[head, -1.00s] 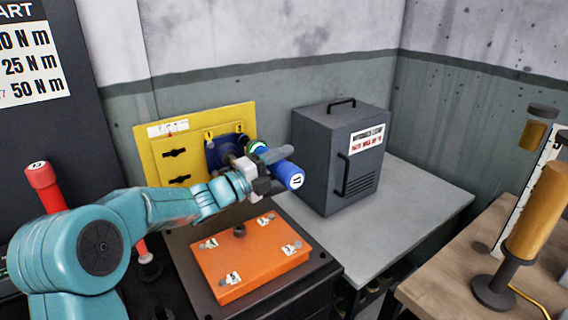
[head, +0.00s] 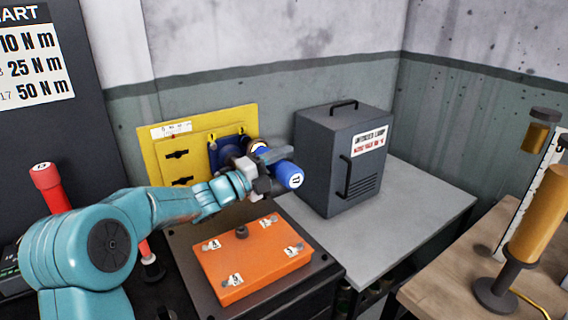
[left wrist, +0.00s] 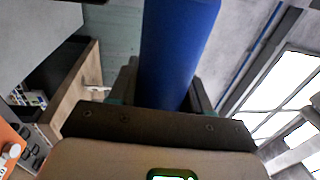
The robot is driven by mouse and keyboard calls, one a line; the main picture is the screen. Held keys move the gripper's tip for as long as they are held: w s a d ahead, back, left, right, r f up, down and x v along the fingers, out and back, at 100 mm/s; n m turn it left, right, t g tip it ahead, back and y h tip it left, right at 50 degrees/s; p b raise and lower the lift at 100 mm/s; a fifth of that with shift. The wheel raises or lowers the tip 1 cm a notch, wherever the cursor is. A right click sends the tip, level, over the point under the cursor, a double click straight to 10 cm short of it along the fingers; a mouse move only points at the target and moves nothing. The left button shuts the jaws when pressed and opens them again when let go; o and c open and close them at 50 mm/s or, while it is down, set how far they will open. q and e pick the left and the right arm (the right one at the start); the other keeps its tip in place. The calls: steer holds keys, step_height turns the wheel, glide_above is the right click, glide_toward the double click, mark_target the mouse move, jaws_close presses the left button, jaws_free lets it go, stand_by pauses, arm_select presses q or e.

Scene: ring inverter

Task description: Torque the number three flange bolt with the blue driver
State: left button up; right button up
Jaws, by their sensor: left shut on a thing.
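My left gripper (head: 266,172) is shut on the blue driver (head: 289,175), which it holds roughly level above the back of the orange flange plate (head: 255,268). The driver's round end cap faces the camera with a white number mark. In the left wrist view the blue body (left wrist: 178,50) runs up between the fingers. The plate lies on a dark stand, with several bolts by white number tags, such as one at the right (head: 294,249) and one at the front left (head: 234,280). The tag numbers are too small to read surely.
A yellow board (head: 160,150) with dark hooks stands behind the gripper. A grey lamp cabinet (head: 342,160) stands on the grey bench (head: 430,205). A red driver (head: 46,185) stands at the left. A tan cylinder on a black base (head: 535,215) stands at the right.

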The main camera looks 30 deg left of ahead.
mark_target(294, 171)
arm_select(q)
steer(key=shift+a+r+b, duration=0.2)
steer(key=shift+a+b, duration=0.05)
steer(key=shift+b, duration=0.05)
stand_by(1.4)
steer(key=shift+d+f+b, duration=0.1)
steer(key=shift+d+b, duration=0.25)
steer(key=shift+b, duration=0.1)
steer(key=shift+s+d+b, duration=0.4)
steer(key=shift+d+b, duration=0.3)
steer(key=shift+d, duration=0.15)
steer(key=shift+s+d+b, duration=0.35)
steer(key=shift+d+b, duration=0.35)
steer(key=shift+d, duration=0.1)
steer(key=shift+s+d, duration=0.15)
steer(key=shift+d, duration=0.2)
